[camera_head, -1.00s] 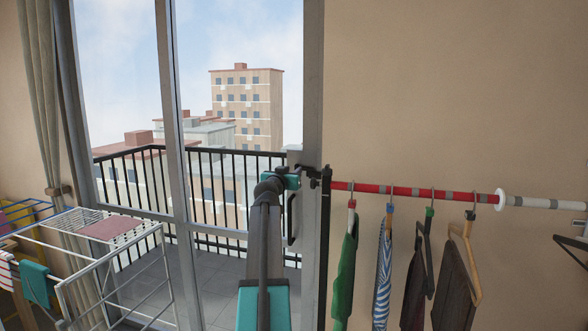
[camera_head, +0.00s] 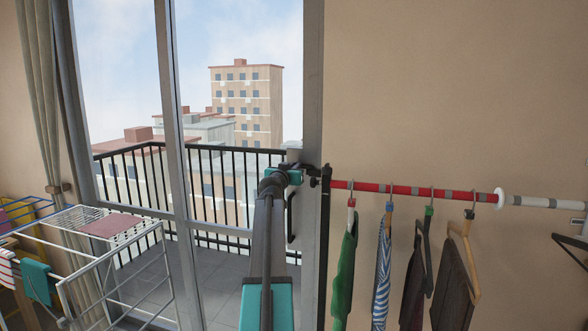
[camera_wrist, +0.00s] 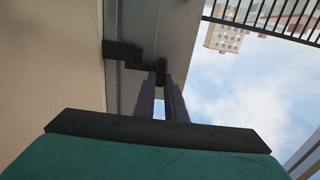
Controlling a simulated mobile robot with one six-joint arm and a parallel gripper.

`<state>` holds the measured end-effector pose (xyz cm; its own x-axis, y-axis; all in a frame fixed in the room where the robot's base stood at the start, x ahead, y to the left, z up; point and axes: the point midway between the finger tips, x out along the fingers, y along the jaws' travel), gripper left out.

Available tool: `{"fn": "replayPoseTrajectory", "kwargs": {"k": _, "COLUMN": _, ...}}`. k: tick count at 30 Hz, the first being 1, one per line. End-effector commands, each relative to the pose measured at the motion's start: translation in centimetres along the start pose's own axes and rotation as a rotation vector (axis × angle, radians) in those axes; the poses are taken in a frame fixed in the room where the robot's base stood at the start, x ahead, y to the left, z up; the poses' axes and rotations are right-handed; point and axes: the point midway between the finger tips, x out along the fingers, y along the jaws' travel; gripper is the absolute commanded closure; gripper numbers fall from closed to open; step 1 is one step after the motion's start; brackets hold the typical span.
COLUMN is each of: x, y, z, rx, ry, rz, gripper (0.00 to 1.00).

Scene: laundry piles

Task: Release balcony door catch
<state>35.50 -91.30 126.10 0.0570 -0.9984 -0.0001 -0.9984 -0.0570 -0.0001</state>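The balcony door (camera_head: 313,80) is a grey-framed glass door, and it looks shut. Its dark catch (camera_wrist: 123,52) is on the frame in the wrist view; a stepped arm ends in a rounded knob (camera_wrist: 160,70). My gripper (camera_wrist: 159,78) points at this knob, its two fingers one on each side of the knob's end with a narrow gap between them. I cannot tell whether they touch or grip it. In the head view my gripper (camera_head: 308,171) is at the door's right edge, and my wrist partly hides the catch.
A dark door handle (camera_head: 291,216) is just below my wrist. A red and white rail (camera_head: 400,191) with several hung clothes juts along the wall to the right. A white drying rack (camera_head: 110,245) stands at left. A railed balcony (camera_head: 225,185) lies beyond the glass.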

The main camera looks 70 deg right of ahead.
Motion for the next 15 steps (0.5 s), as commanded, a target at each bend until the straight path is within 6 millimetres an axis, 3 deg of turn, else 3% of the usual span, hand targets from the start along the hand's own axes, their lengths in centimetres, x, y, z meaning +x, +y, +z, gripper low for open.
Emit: {"fn": "replayPoseTrajectory", "kwargs": {"k": 15, "x": 0.0, "y": -0.11, "z": 0.09, "rx": -0.072, "ry": 0.0, "rz": 0.0, "gripper": 1.0}}
